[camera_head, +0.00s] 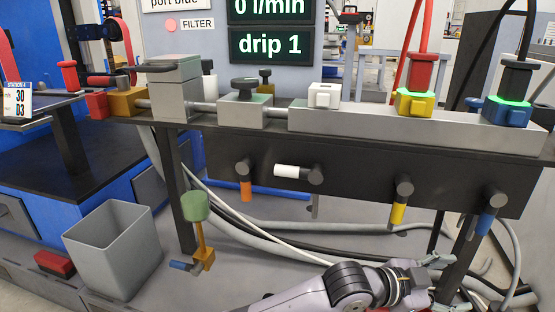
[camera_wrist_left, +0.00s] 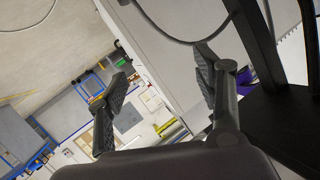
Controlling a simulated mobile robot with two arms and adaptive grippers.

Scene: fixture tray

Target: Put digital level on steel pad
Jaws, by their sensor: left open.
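I cannot pick out a digital level for certain in either view. I cannot tell which grey metal surface is the steel pad; a long grey metal block (camera_head: 340,123) and a smaller grey block (camera_head: 176,85) stand on the dark bench. My left gripper (camera_head: 438,282) is low at the bottom right of the head view, below the bench front, with its fingers apart. In the left wrist view my left gripper (camera_wrist_left: 162,66) is open, and nothing shows between its fingers. My right gripper is not in view.
The long block carries white, yellow and blue fittings with cables rising from two of them. Coloured handles (camera_head: 397,213) stick out of the dark bench front (camera_head: 350,180). A grey bin (camera_head: 112,250) stands at lower left. Hoses (camera_head: 290,245) run under the bench.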

